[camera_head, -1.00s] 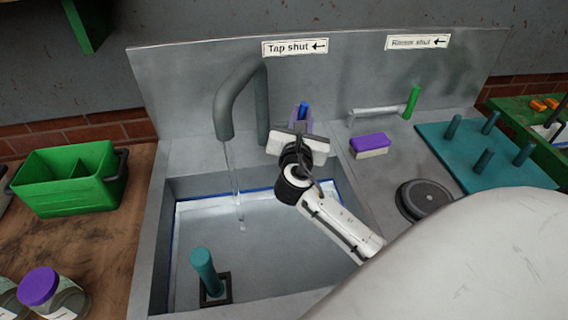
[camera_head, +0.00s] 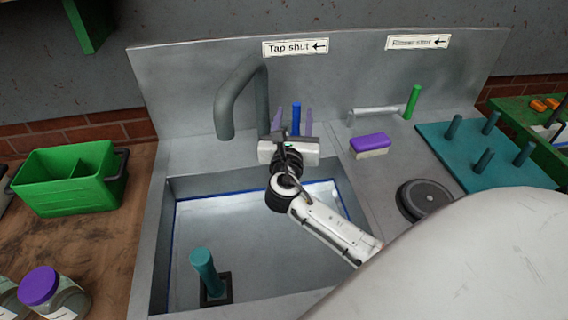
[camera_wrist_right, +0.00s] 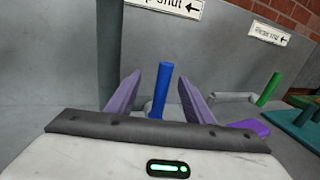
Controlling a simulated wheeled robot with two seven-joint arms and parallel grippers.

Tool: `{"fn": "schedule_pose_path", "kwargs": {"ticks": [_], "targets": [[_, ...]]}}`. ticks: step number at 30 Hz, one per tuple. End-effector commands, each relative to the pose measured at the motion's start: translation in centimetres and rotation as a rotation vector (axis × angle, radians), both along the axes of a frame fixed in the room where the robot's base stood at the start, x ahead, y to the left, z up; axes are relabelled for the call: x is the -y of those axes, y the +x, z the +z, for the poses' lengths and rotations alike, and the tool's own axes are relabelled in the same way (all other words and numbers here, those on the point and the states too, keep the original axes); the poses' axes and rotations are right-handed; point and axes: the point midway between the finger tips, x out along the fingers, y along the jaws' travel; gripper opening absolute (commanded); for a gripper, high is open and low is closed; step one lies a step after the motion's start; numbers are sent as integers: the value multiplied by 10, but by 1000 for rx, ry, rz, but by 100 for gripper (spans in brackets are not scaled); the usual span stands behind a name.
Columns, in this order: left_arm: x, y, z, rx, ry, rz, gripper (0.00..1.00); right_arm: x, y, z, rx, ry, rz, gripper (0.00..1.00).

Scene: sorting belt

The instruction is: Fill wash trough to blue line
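The grey wash trough (camera_head: 160,245) has a blue line (camera_head: 235,192) around its inner walls. Pale water (camera_head: 255,235) lies inside, its surface close to the line; I cannot tell the exact level. The grey tap spout (camera_head: 224,115) hangs over the trough with no stream falling from it. The blue tap lever (camera_head: 296,117) stands upright below the "Tap shut" sign (camera_head: 295,47). My right gripper (camera_head: 294,122) is open, its purple fingers on either side of the lever. The lever (camera_wrist_right: 160,92) shows between the fingers in the wrist view, with gaps on both sides. My left gripper is out of view.
A teal plug handle (camera_head: 204,270) stands in the trough. A green caddy (camera_head: 65,190) and jars (camera_head: 50,292) stand left.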

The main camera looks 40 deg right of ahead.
Motion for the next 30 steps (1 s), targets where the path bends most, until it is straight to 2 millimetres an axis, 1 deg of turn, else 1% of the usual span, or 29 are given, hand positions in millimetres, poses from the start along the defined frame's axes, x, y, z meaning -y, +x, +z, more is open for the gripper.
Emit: {"fn": "schedule_pose_path", "kwargs": {"ticks": [8, 30], "targets": [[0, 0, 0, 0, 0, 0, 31, 0, -1, 2, 4, 1, -2, 47], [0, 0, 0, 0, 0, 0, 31, -51, -51, 1, 4, 1, -3, 47]]}}
